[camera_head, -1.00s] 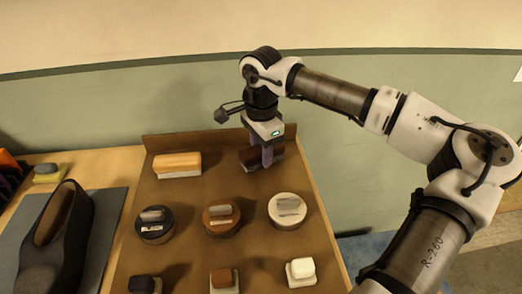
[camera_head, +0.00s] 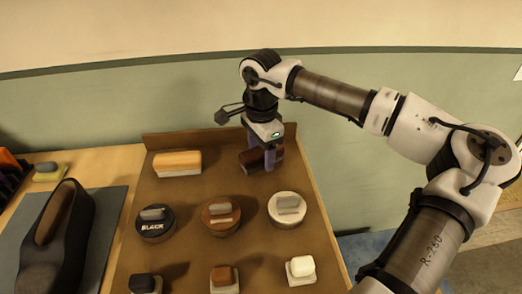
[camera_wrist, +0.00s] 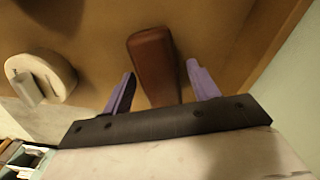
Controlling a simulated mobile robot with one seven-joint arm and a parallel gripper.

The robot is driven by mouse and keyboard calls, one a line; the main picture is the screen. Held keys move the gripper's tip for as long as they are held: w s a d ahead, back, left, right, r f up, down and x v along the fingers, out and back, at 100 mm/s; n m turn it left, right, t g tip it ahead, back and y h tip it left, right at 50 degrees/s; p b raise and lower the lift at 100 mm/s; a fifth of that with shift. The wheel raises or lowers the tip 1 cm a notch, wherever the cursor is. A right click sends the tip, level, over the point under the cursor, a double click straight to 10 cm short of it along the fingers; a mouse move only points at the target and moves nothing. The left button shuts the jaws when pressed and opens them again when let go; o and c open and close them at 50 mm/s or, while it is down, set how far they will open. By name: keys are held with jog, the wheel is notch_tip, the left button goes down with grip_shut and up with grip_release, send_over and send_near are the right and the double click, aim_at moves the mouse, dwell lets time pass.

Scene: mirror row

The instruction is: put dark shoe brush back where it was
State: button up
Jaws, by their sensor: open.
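The dark shoe brush (camera_head: 248,159) lies on the brown board at its back right. It is partly hidden behind my gripper (camera_head: 270,163) in the head view. The wrist view shows the reddish-brown top of the brush (camera_wrist: 154,60) between the two purple fingers of my gripper (camera_wrist: 160,76). The fingers are open, with a gap on each side of the brush.
A light brush (camera_head: 177,164) lies at the back left of the brown board (camera_head: 187,192). Black (camera_head: 155,226), brown (camera_head: 221,217) and white (camera_head: 287,210) tins stand in front. Small daubers sit nearer. A dark shoe (camera_head: 58,240) is on a grey mat at left.

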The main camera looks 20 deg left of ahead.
aim_at(261, 150)
notch_tip(261, 150, up, 12)
jog(key=b, duration=0.1)
jog(key=shift+o, duration=0.2)
dwell(1.3)
